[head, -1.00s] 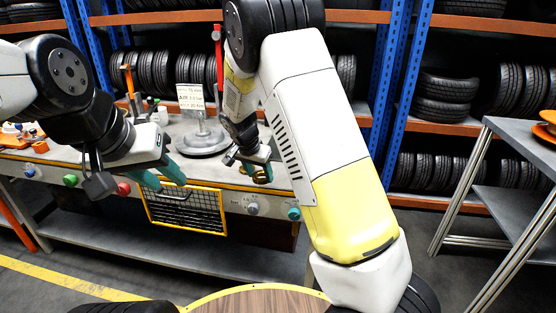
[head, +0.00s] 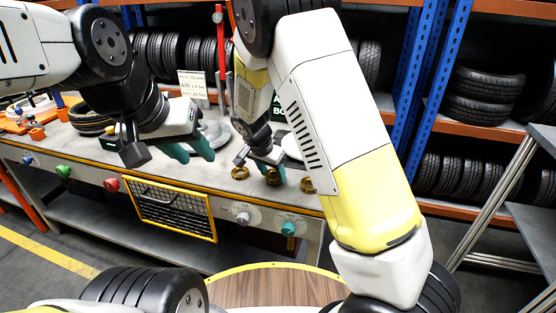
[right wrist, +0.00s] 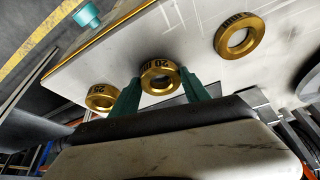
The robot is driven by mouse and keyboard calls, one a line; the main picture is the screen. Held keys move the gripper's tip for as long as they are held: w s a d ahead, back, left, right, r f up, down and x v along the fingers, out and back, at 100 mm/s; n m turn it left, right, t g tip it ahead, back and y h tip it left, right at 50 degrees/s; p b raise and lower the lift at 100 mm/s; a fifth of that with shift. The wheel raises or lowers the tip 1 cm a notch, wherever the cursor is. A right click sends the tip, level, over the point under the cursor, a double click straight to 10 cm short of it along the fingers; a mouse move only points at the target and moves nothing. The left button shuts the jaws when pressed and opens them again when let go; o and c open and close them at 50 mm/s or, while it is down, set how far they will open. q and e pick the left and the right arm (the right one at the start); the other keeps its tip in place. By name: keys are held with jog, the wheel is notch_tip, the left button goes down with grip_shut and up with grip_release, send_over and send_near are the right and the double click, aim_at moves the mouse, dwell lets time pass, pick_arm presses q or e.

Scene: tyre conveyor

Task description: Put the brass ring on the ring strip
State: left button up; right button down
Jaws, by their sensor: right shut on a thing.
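Three brass rings lie on the grey bench top. The middle ring, marked "20" (right wrist: 160,76), sits between the green fingers of my right gripper (right wrist: 160,90) in the right wrist view, and the gripper is shut on it. This ring also shows in the head view (head: 273,177) below the right gripper (head: 268,166). A second ring (head: 240,173) lies to its left and a third (head: 307,185) to its right, partly by my arm. My left gripper (head: 191,151) hangs over the bench, its green fingers apart and empty. I cannot make out the ring strip.
A small sign (head: 193,86) and a grey round stand (head: 215,133) are behind the grippers. Knobs, such as a teal one (head: 288,229), and a wire basket (head: 172,208) are on the bench front. Orange items (head: 37,133) lie at the left.

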jog(key=shift+f, duration=0.4)
jog(key=shift+f, duration=0.1)
jog(key=c, duration=0.5)
grip_release()
jog(key=v, duration=1.2)
jog(key=s+d+r+n+t+y, duration=0.1)
jog(key=s+d+r+n, duration=0.1)
jog(key=s+d+r, duration=0.3)
jog(key=s+d+r+n+y, duration=0.2)
jog(key=s+d+r, duration=0.2)
jog(key=s, duration=0.5)
jog(key=s+d+r+n+t+y, duration=0.1)
jog(key=s+d+r+n, duration=0.2)
jog(key=s+d+r, duration=0.2)
jog(key=shift+s+d+r+t+y, duration=0.15)
jog(key=shift+s+d, duration=0.6)
jog(key=shift+d, duration=0.05)
jog(key=shift+s+d+r+t+y, duration=0.15)
jog(key=shift+s+d, duration=0.6)
jog(key=shift+d, duration=0.05)
